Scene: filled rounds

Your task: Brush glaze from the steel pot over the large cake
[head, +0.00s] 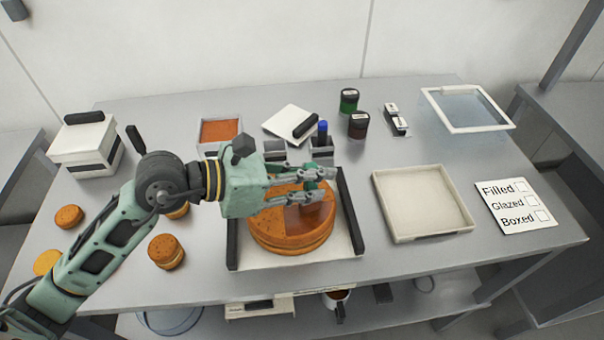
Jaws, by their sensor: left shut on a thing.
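The large cake (285,240) is a round, orange-brown, layered cake on a white board with dark side bars (352,215). A darker, glossy patch shows on its top at the right. My left gripper (322,185) is over the cake's back right, shut on what seems to be the brush, mostly hidden by the fingers. A blue-topped dark handle (323,130) stands upright just behind the fingertips; I cannot tell whether it belongs to the held thing. Two small grey containers are partly hidden behind the gripper; I cannot tell whether one is the steel pot (275,150). My right gripper is out of view.
An empty cream tray (455,224) and a card reading Filled, Glazed, Boxed (516,206) are at right. Several small round cakes (166,252) lie at left, near my arm. Jars (349,100), an orange-filled tub (219,131) and a glass-topped frame (466,108) stand behind.

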